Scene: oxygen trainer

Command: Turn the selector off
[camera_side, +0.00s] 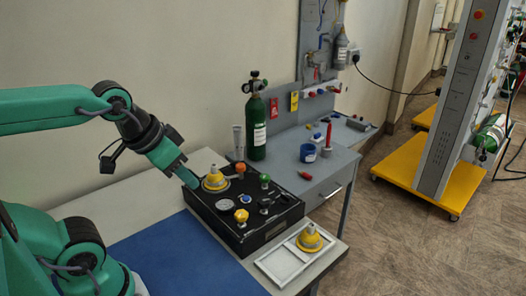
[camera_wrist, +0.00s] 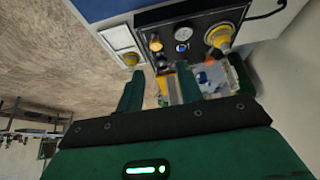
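The black trainer box (camera_side: 247,240) stands on the table with several knobs, a pale gauge (camera_side: 224,205) and a yellow cone-shaped part (camera_side: 215,180) on top. Its knobs include a yellow-orange one (camera_side: 241,215), a green one (camera_side: 265,178) and a red-orange one (camera_side: 240,169). A small dark part (camera_side: 265,203) sits among them; I cannot tell for sure which is the selector or how it is set. My gripper (camera_side: 188,183) is above the box's back left corner, beside the yellow cone. In the wrist view its green fingers (camera_wrist: 158,92) are apart, with nothing clearly held.
A white tray (camera_side: 272,267) with another yellow cone part (camera_side: 309,239) lies right of the box. A green cylinder (camera_side: 257,130) and a blue cup (camera_side: 308,153) stand behind. A blue mat (camera_side: 180,258) lies clear in front.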

